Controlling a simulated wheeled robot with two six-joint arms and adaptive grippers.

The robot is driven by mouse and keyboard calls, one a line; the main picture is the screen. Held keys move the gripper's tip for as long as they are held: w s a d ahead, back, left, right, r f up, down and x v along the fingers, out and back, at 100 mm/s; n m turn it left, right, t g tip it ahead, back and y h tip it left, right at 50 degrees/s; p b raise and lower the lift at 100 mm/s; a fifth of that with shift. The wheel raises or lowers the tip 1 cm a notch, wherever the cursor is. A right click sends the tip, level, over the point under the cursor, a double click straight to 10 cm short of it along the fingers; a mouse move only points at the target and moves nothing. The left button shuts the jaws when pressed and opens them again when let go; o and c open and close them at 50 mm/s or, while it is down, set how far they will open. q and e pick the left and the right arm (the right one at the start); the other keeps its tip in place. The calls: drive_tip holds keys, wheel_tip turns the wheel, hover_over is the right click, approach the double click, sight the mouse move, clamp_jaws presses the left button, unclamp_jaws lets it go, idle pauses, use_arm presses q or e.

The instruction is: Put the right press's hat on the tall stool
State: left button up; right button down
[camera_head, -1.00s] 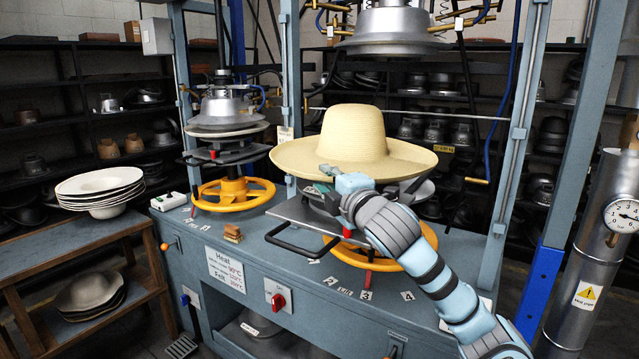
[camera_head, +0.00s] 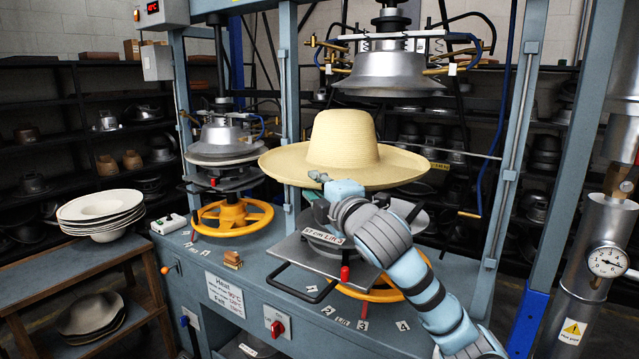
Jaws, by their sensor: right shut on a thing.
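The straw-coloured wide-brimmed hat (camera_head: 343,140) is at the right press, held above the press's lower plate (camera_head: 318,252) and below its raised metal upper die (camera_head: 390,72). My right gripper (camera_head: 318,183) is at the near edge of the brim, shut on it; the fingertips are partly hidden under the brim. The hat sits nearly level, with a clear gap between it and the plate. The tall stool does not show in this view. My left gripper is not in view.
Blue press posts stand left (camera_head: 288,120) and right (camera_head: 508,150) of the hat. The left press (camera_head: 222,150) is close by. A stack of pale hats (camera_head: 100,212) lies on a wooden table at left. A hot pipe with a gauge (camera_head: 575,290) stands at right.

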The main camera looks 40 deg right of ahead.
drive_tip(key=shift+f, duration=0.1)
drive_tip(key=shift+s+a+p, duration=0.1)
drive_tip(key=shift+a+p, duration=0.25)
drive_tip(key=shift+p, duration=0.05)
drive_tip(key=s+a+p, duration=0.2)
drive_tip(key=a+p, duration=0.2)
drive_tip(key=a, duration=0.4)
drive_tip(key=shift+s, duration=0.2)
